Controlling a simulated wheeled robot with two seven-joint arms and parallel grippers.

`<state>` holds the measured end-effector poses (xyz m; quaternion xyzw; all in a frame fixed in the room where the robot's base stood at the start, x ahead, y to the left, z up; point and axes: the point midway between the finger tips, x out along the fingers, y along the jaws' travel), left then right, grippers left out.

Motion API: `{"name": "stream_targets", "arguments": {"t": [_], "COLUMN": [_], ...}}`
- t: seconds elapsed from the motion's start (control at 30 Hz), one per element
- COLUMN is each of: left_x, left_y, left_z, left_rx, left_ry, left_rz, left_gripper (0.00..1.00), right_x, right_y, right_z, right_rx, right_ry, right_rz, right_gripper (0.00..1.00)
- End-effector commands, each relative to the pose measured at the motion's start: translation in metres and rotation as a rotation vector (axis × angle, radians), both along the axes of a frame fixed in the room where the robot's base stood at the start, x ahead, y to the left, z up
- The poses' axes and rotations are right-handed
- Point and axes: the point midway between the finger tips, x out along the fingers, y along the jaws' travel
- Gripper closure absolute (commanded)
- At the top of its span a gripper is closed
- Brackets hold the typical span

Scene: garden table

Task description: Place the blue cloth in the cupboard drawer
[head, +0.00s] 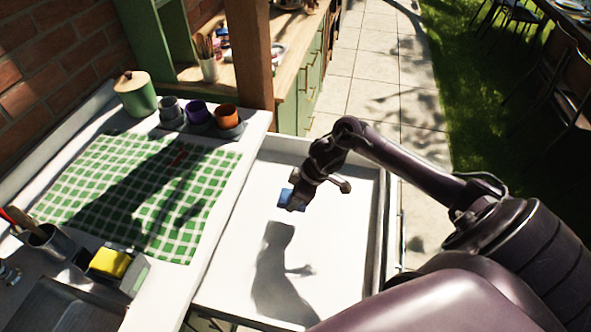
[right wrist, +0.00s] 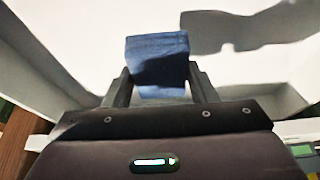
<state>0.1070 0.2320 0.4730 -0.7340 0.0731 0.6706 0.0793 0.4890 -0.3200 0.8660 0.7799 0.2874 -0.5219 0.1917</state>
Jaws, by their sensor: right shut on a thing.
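The blue cloth (right wrist: 157,58) is a small folded block between the two fingers of my right gripper (right wrist: 160,88) in the right wrist view. In the head view the cloth (head: 285,197) shows at the tip of my right gripper (head: 293,199). My right gripper is shut on it and holds it over the open white drawer (head: 340,240). The drawer is pulled out beside the cupboard top, and its floor looks empty apart from the shadow of my arm. The cloth's shadow is apart from it, so it appears held above the floor. My left gripper is not in view.
A green checked cloth (head: 150,190) lies on the white top left of the drawer. A lidded green jar (head: 136,93), several cups and a yellow sponge (head: 110,262) stand around it. A wooden post (head: 250,55) rises behind the drawer.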

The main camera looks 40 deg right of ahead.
Motion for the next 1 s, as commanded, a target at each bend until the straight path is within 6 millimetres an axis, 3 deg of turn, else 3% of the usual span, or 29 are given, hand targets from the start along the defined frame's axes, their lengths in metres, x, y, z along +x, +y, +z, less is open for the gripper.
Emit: {"name": "stream_targets", "arguments": {"t": [0.5,0.93,0.97,1.0], "left_x": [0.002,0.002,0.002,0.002], "left_y": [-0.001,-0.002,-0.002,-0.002], "left_z": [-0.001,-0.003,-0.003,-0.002], "left_rx": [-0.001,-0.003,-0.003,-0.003], "left_ry": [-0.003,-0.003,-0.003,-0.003], "left_rz": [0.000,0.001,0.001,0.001], "left_gripper": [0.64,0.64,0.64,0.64], "right_x": [0.000,0.000,0.000,0.000], "right_y": [0.001,0.001,0.000,0.000], "right_z": [-0.064,-0.072,-0.072,-0.071], "right_rx": [0.002,0.000,0.000,0.000], "right_ry": [0.000,-0.001,-0.001,-0.001], "right_rz": [-0.001,0.001,0.001,0.001], "right_gripper": [0.70,0.70,0.47,0.42]}}
